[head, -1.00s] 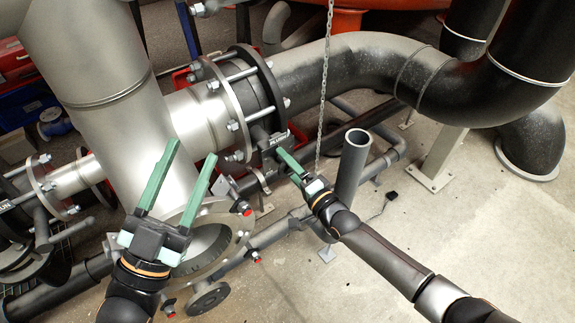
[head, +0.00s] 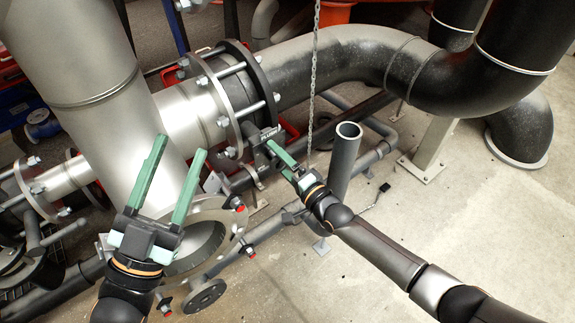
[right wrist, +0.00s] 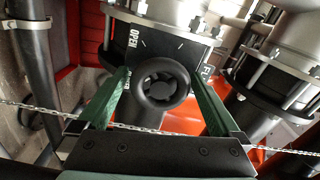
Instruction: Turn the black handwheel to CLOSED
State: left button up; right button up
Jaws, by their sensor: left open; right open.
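The black handwheel (right wrist: 181,84) shows in the right wrist view, a round ring with a spoked hub in front of a dark plate. The plate (right wrist: 160,42) carries the word OPEN at its upper left and light tick marks; a second label lower left is partly hidden. My right gripper (right wrist: 158,80) is open, with one green finger on each side of the wheel; I cannot tell whether they touch it. In the head view my right gripper (head: 275,145) is at the flange's small label plate (head: 268,135), and the wheel cannot be made out there. My left gripper (head: 181,146) is open and empty.
A chain (head: 314,80) hangs beside my right gripper and crosses the right wrist view. An upright open pipe (head: 343,160) stands close to my right forearm. A large flange (head: 245,85) and grey pipes surround the wheel. Open concrete floor (head: 450,230) lies to the right.

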jog(key=shift+s+d, duration=0.2)
jog(key=shift+s, duration=0.05)
pick_arm(q)
notch_tip(320, 180, down, 18)
jog(key=w+a+n+g+y+p, duration=0.1)
jog(key=w+n+g+y+p, duration=0.1)
jog(key=n+g+y+p, duration=0.1)
jog(key=n+g+y, duration=0.1)
jog(key=g+y, duration=0.1)
jog(key=g, duration=0.1)
jog(key=shift+w+a+n+g+y, duration=0.15)
jog(key=shift+w+n+g+y, duration=0.1)
jog(key=shift+n+g+y, duration=0.15)
pick_arm(e)
jog(key=v, duration=1.2)
jog(key=shift+w, duration=0.1)
jog(key=shift+a, duration=0.1)
